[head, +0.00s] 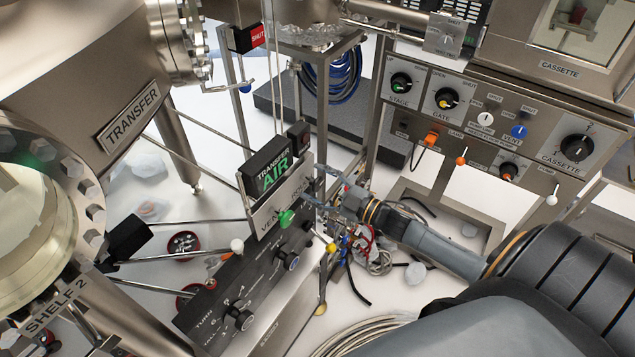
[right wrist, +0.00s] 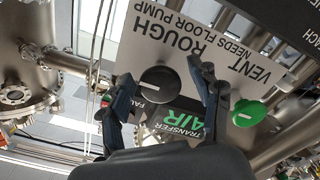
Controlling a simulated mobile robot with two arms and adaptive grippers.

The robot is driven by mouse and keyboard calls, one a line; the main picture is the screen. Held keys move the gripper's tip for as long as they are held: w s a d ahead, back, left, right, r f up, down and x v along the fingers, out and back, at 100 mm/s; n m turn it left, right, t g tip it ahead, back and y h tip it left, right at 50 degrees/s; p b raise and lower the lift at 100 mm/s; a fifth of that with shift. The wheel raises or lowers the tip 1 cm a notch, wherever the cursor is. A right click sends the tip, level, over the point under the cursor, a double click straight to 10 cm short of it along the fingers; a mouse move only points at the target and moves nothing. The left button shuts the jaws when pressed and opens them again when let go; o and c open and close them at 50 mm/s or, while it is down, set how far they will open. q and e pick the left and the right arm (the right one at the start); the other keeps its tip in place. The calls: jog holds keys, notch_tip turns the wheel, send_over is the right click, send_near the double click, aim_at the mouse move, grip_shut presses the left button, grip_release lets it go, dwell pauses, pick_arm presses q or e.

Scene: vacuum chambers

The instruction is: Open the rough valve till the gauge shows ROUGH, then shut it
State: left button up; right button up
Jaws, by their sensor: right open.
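The gauge box (head: 266,168) in the head view reads TRANSFER AIR in green; its face also shows upside down in the right wrist view (right wrist: 185,128). In the right wrist view the black rough knob (right wrist: 158,84) sits on a pale panel by the upside-down word ROUGH. A white line marks the knob's face. My right gripper (right wrist: 161,76) is open, one finger on each side of the knob; I cannot tell whether they touch it. In the head view my right gripper (head: 328,190) is beside the panel, and I cannot make out the knob there. My left gripper is not in view.
A green vent knob (right wrist: 247,113) is close to my right finger; it also shows in the head view (head: 286,218). A lower black panel (head: 238,290) carries more knobs. A cassette control panel (head: 500,125) stands at right. Thin rods and cables surround the panel.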

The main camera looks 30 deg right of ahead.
jog(key=c, duration=1.2)
jog(key=shift+n, duration=0.3)
jog(key=n+b, duration=0.1)
jog(key=n, duration=0.2)
jog(key=shift+f+n, duration=0.1)
jog(key=shift+n, duration=0.3)
jog(key=n+b, duration=0.2)
jog(key=n, duration=0.2)
jog(key=n+b, duration=0.2)
jog(key=n, duration=0.3)
jog(key=shift+n+b, duration=1.5)
jog(key=shift+n, duration=0.7)
